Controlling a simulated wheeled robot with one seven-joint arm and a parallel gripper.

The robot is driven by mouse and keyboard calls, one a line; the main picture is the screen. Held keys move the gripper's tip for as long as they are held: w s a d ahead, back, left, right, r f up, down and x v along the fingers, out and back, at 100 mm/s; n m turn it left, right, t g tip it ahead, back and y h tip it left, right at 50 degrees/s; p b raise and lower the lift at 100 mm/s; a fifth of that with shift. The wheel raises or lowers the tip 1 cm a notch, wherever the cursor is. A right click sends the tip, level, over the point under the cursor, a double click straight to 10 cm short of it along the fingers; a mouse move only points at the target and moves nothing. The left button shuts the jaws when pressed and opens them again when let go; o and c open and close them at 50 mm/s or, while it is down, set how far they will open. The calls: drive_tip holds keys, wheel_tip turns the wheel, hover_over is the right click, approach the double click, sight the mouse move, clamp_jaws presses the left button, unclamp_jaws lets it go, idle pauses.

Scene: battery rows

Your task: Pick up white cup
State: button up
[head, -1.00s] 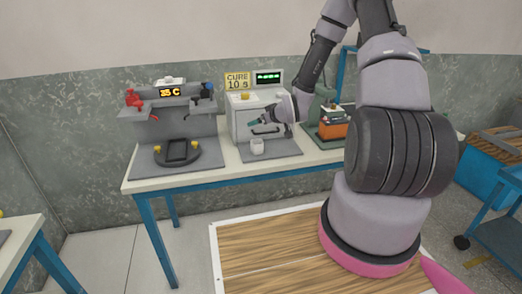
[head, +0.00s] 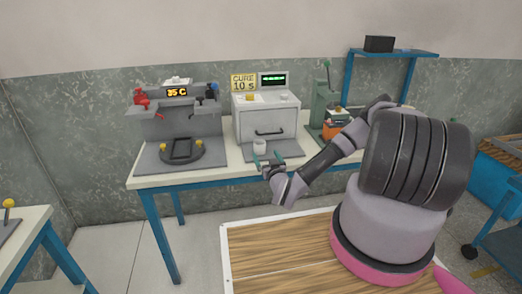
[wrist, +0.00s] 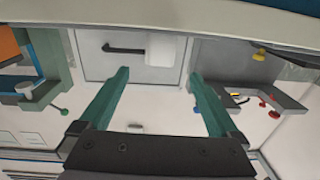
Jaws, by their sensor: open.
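The white cup (head: 259,146) stands upright on the grey base plate in front of the grey oven-like box. My gripper (head: 268,161) is open and empty, just on the near side of the cup, with its teal fingers pointing towards it. In the wrist view, which looks upside down, the cup (wrist: 165,50) appears between and beyond the two teal fingertips (wrist: 159,73), nearer the right one. I see no contact between the fingers and the cup.
The box (head: 266,117) with a dark door handle stands behind the cup. Left is a grey station (head: 180,150) with a round dark fixture. A green press (head: 324,105) and an orange item (head: 332,130) stand right. The white table's front edge (head: 205,180) lies below.

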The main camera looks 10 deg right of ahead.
sight(261, 146)
drive_tip(key=w, duration=1)
drive_tip(key=shift+w+a+r, duration=0.1)
drive_tip(key=shift+a+r, duration=0.05)
drive_tip(key=shift+a, duration=0.15)
drive_tip(key=c, duration=1.4)
